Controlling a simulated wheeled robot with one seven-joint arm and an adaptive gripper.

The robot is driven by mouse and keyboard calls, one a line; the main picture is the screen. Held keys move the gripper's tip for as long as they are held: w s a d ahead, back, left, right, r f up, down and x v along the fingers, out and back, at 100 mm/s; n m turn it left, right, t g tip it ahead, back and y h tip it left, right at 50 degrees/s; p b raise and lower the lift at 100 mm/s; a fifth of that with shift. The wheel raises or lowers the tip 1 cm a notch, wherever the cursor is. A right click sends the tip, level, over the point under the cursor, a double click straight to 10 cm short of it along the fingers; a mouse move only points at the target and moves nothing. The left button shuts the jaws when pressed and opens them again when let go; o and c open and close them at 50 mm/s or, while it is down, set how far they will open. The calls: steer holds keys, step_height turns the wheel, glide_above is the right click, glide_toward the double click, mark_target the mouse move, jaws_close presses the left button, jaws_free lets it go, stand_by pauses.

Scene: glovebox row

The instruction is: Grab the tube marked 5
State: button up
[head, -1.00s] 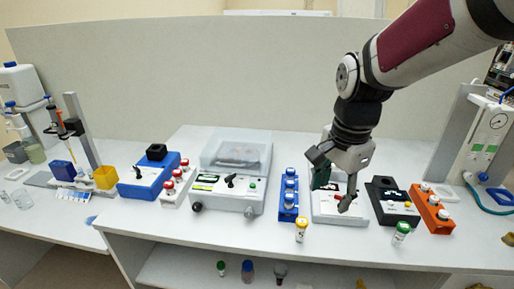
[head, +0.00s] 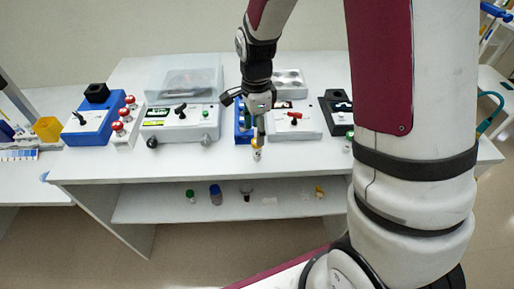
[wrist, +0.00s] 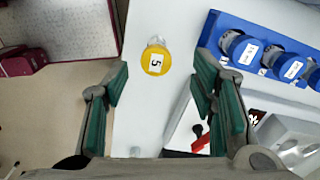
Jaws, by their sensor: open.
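The tube marked 5 (wrist: 155,59) has a yellow cap with a white label reading 5. It stands near the bench's front edge, and its yellow cap also shows in the head view (head: 257,143). My gripper (wrist: 160,76) is open with nothing in it. Its green-padded fingers stand either side of the tube in the wrist view, and the tube shows a little beyond the fingertips. In the head view my gripper (head: 261,130) is right above the tube and partly covers it. I cannot tell the exact height gap.
A blue rack (head: 239,136) with blue-capped tubes stands just behind, and shows close to the right finger in the wrist view (wrist: 214,28). A white device with a red lever (head: 311,127) is to the right. A large white machine (head: 180,128) is left. The bench edge is close.

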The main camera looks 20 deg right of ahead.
mark_target(257, 151)
steer(key=f, duration=0.3)
steer(key=f+p, duration=0.1)
steer(key=shift+s+d+f, duration=0.1)
steer(key=shift+s+f, duration=0.1)
steer(key=shift+s, duration=0.05)
steer(key=shift+f, duration=0.6)
steer(key=c, duration=1.1)
